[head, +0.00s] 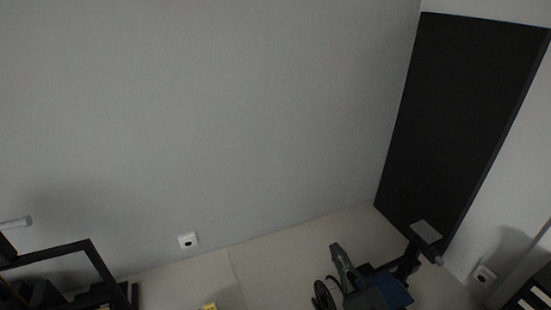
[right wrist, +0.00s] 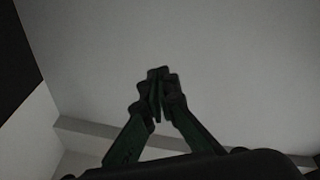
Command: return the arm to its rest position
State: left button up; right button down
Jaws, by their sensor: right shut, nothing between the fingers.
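My right gripper (head: 337,248) is low in the head view, right of centre, with its narrow greenish fingers pointing up. In the right wrist view the same gripper (right wrist: 157,85) has its dark green fingers closed together at the tips, with nothing between them. Only plain wall or ceiling surfaces show beyond the fingertips there. My left gripper does not show in either view.
A grey wall (head: 200,110) fills most of the head view. A tall black panel (head: 460,110) stands at the right. White sockets (head: 188,240) (head: 484,274) are on the walls. A black frame (head: 60,251) is at lower left. Pale floor (head: 275,262) shows between.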

jog(key=s+d+f+m+g+h, duration=0.1)
jog(key=d+f+m+g+h, duration=0.3)
jog(key=d+f+m+h, duration=0.7)
jog(key=s+d+f+n+g, duration=0.1)
jog(key=s+d+f+g, duration=0.3)
jog(key=f, duration=0.4)
jog(key=s+d+f+n+g, duration=0.1)
jog(key=s+d+f+g, duration=0.1)
jog(key=s+d+f, duration=0.45)
jog(key=s+a+f+g+y, duration=0.3)
jog(key=s+f+g, duration=0.3)
jog(key=s+f, duration=0.8)
notch_tip(320, 180, down, 35)
jog(key=s+a+g+b, duration=0.1)
jog(key=s+b, duration=0.1)
jog(key=b, duration=0.5)
jog(key=s+f+g+b, duration=0.1)
jog(key=s+f+b, duration=0.4)
jog(key=s+f, duration=1.5)
notch_tip(320, 180, down, 3)
jog(key=shift+a+f+n+g, duration=0.2)
jog(key=shift+n+g, duration=0.1)
jog(key=shift+g, duration=0.1)
